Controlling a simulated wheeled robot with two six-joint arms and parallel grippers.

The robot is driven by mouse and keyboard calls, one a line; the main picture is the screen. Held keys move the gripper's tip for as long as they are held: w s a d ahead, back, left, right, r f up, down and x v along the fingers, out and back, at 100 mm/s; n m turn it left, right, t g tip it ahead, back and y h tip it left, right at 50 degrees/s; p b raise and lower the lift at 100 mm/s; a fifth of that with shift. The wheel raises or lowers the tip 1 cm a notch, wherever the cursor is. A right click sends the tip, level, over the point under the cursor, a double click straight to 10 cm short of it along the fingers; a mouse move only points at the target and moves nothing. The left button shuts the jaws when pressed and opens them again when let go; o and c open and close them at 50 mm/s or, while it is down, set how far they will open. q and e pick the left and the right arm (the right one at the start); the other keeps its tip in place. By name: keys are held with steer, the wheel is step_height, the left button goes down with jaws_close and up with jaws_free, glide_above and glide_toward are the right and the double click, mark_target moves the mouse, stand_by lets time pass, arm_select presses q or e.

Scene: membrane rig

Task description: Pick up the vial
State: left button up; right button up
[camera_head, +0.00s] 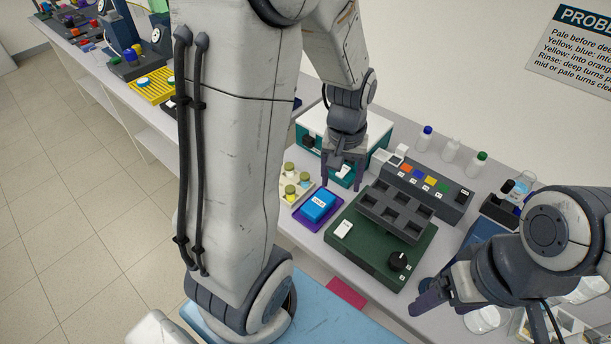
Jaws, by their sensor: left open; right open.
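Several small vials with olive-yellow caps (290,190) stand in a pale tray (300,202) left of the middle of the bench; my arm partly hides this tray. I cannot tell which one is the vial of the task. My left gripper (341,184) points down, open, to the right of the tray and in front of a teal and white box (376,157). Nothing is visibly held in it. My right gripper (428,302) is open at the bench's front edge, at the lower right, far from the vials. It looks empty, though its fingers are partly seen.
A blue block (319,205) sits on a purple pad beside the tray. A green rig (365,250) with a dark socketed plate and a knob fills the middle. Behind it are a grey button panel (456,204) and capped bottles (425,137). Glassware crowds the right side.

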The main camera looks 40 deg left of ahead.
arm_select(q)
steer(key=a+f+n, duration=0.4)
steer(key=a+n, duration=0.2)
steer(key=a, duration=0.7)
steer(key=p, duration=0.1)
glide_above(290, 188)
steer(key=f, duration=0.5)
steer(key=shift+s+d, duration=0.15)
steer(key=shift+d, duration=0.2)
steer(key=shift+f, duration=0.5)
steer(key=f, duration=0.1)
steer(key=f+p, duration=0.1)
steer(key=f, duration=0.1)
steer(key=f+p, duration=0.1)
steer(key=shift+a+f, duration=0.25)
steer(key=shift+a, duration=0.1)
steer(key=shift+f+p, duration=0.3)
jaws_close()
